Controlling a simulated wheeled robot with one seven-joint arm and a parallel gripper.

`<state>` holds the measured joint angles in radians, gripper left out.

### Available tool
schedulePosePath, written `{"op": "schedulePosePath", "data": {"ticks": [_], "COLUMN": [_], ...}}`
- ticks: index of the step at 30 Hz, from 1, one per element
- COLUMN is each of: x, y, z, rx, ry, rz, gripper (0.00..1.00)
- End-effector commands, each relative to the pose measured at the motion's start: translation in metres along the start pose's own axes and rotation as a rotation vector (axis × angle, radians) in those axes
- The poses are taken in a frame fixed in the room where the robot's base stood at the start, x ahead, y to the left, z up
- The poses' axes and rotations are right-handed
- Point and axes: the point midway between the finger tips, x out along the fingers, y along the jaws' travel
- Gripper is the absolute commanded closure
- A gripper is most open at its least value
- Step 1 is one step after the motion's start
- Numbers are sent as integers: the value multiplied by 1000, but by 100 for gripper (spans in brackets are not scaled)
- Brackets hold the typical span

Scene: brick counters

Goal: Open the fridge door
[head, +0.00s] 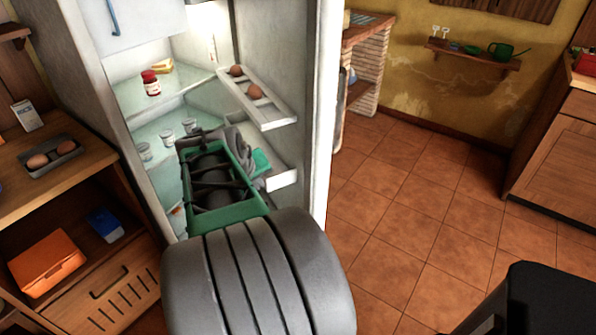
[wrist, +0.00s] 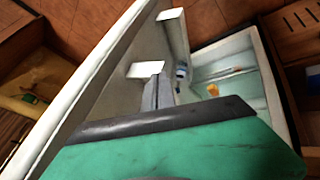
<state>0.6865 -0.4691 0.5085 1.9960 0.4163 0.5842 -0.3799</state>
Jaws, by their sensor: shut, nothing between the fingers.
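The white fridge (head: 85,60) stands with its lower door (head: 283,45) swung well open, so its lit inside shows. The door's inner face carries racks with eggs (head: 254,91). My arm reaches into the opening between the fridge body and the door. In the wrist view the door (wrist: 95,85) slants along the left and the fridge shelves (wrist: 230,75) show at the right. My gripper (wrist: 157,88) is shut and empty, beside the door's inner side; I cannot tell whether it touches it. In the head view my own arm largely hides the fingers.
A jar (head: 151,84) and several glasses stand on the fridge shelves. The tiled floor (head: 415,210) right of the door is clear up to the wooden counter (head: 560,160).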

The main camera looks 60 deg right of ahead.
Motion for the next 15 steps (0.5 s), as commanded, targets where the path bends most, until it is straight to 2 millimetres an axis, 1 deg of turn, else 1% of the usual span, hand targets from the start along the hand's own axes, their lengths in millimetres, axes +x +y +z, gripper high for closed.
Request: {"op": "schedulePosePath", "data": {"ticks": [1,3,4,5,8,11,15], "x": [7,12,14,17,29,48,79], "y": [31,55,61,64,65,67,70], "z": [1,3,4,4,6,7,8], "rx": [34,55,59,62,61,62,63], "ry": [-11,-17,-18,-18,-21,-22,-23], "rz": [53,97,107,113,114,113,112], "gripper": [100,100,100,100,100,100,100]}}
